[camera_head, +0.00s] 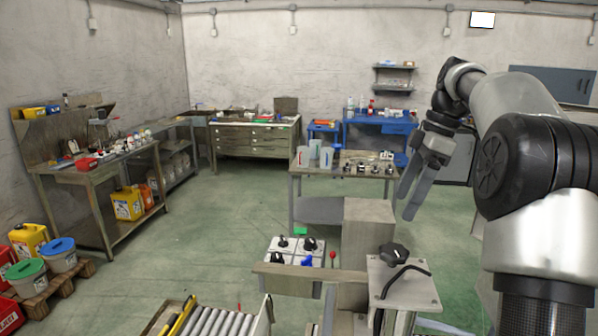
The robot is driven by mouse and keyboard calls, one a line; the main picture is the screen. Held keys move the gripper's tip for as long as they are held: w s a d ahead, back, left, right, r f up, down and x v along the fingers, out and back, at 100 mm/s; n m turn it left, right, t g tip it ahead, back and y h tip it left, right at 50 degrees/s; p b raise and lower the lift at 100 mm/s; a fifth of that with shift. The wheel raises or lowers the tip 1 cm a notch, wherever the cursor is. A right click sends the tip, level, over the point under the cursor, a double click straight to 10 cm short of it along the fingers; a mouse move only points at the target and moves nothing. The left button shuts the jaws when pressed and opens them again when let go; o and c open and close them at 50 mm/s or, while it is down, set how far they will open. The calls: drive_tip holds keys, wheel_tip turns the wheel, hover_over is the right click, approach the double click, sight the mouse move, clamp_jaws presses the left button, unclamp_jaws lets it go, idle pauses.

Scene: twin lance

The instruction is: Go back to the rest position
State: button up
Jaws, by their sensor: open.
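My gripper (416,192) hangs in the air right of the middle of the picture, with its fingers pointing down. The two fingers are apart and nothing is between them. My arm (535,150) rises at the right side and bends down to the gripper. The gripper shows in front of the right end of a work table (345,170) and does not appear to touch anything.
Nearby below stand a grey fixture (405,285) with a black knob, a white panel (297,247) with black parts, and a roller conveyor (220,321). A cluttered workbench (95,172) lines the left wall. The green floor (195,225) in the middle-left is clear.

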drive_tip(key=s+a+r+m+h, duration=0.1)
drive_tip(key=s+a+r+m, duration=0.1)
drive_tip(key=s+a+m, duration=0.3)
drive_tip(key=s+a+f+m+t, duration=0.1)
drive_tip(key=s+a+f+m, duration=0.1)
drive_tip(key=s, duration=0.5)
drive_tip(key=s+a+f+m+t+h, duration=0.1)
drive_tip(key=s+f+m, duration=0.3)
drive_tip(key=s, duration=0.4)
drive_tip(key=s+a+f+m+t+h, duration=0.1)
drive_tip(key=s+a+f+m+t, duration=0.2)
drive_tip(key=s, duration=0.5)
drive_tip(key=shift+a+m, duration=0.4)
drive_tip(key=shift+m, duration=0.3)
drive_tip(key=shift+s+f, duration=0.1)
drive_tip(key=shift+d, duration=0.2)
drive_tip(key=shift+s, duration=0.1)
